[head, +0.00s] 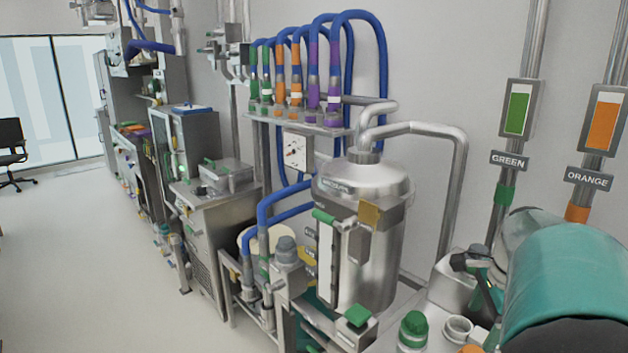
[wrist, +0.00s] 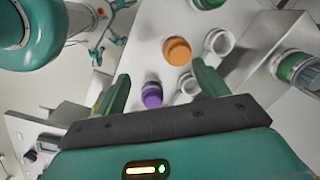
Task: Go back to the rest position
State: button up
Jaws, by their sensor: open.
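My gripper (wrist: 160,72) shows in the wrist view with its two green fingers spread apart. Nothing is held between them. Beyond the fingers is a light bench surface with a purple-capped piece (wrist: 151,95) and an orange-capped piece (wrist: 177,50). In the head view, my teal arm (head: 570,280) fills the lower right corner, and I cannot clearly make out the fingertips there.
A steel tank (head: 362,240) with bent pipes stands in the middle. A green cap (head: 413,328) and an open white ring (head: 458,328) sit on the bench. Green (head: 518,110) and orange (head: 604,122) gauges hang on wall pipes. Open floor (head: 80,260) lies left.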

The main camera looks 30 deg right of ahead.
jog(key=w+a+r+n+t, duration=0.1)
jog(key=w+a+n, duration=0.2)
jog(key=a+n, duration=0.3)
jog(key=w+a+n, duration=0.3)
jog(key=a, duration=0.5)
jog(key=w+a+r+n+t, duration=0.1)
jog(key=w+a+n, duration=0.2)
jog(key=a+n, duration=0.35)
jog(key=s+a+n+t, duration=0.1)
jog(key=a+n, duration=0.4)
jog(key=a, duration=0.3)
jog(key=s+a+f+n+t, duration=0.1)
jog(key=s+a+n, duration=0.1)
jog(key=a+n, duration=0.3)
jog(key=a, duration=0.3)
jog(key=shift+a+f, duration=0.25)
